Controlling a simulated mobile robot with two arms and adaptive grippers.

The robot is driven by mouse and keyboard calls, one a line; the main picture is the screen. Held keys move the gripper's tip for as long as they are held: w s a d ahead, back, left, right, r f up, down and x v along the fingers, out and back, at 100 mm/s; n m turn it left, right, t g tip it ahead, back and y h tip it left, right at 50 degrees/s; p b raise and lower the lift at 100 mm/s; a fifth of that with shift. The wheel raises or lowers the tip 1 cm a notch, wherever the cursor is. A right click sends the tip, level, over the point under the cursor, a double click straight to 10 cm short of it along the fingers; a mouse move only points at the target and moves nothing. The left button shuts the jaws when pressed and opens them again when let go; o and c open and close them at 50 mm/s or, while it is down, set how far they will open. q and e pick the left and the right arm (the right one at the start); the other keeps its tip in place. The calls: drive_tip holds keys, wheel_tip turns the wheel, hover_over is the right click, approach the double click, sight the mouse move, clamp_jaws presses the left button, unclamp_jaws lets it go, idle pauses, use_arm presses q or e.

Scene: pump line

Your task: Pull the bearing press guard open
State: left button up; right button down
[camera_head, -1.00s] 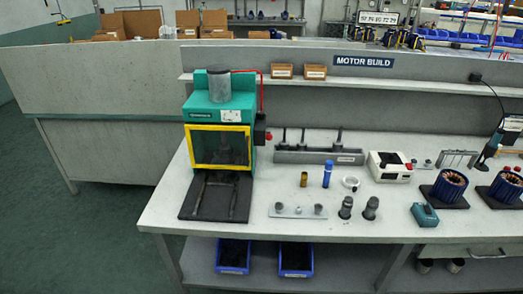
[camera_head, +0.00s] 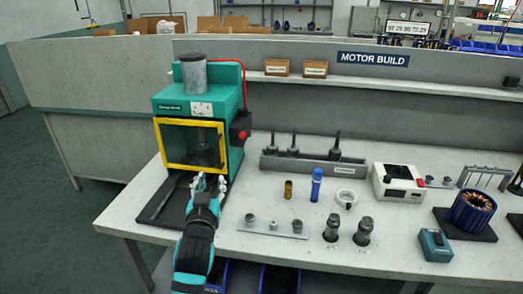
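The bearing press (camera_head: 183,103) is a teal box with a grey cylinder on top, standing at the left end of the bench. Its guard (camera_head: 164,162) is a yellow frame with a clear window, and it sits shut across the press front. My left gripper (camera_head: 209,182) is in front of the guard's lower edge, above the dark press base. Its two fingertips are apart with nothing seen between them. I cannot tell whether they touch the frame. My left arm hides part of the base. My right gripper is not in view.
A red button (camera_head: 244,135) sticks out of the press's right side. To the right stand a grey tool rack (camera_head: 314,164), a blue bottle (camera_head: 316,185), a brass sleeve (camera_head: 289,189) and a plate with fittings (camera_head: 273,230). Blue bins sit below the bench.

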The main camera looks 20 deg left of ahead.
sight(218, 148)
use_arm(q)
drive_tip(key=x, duration=0.5)
drive_tip(key=p+x, duration=0.1)
drive_tip(key=x, duration=0.5)
drive_tip(key=r+x, duration=0.1)
drive_tip(key=x, duration=0.5)
drive_tip(key=shift+a, duration=0.3)
drive_tip(key=shift+f, duration=0.1)
clamp_jaws()
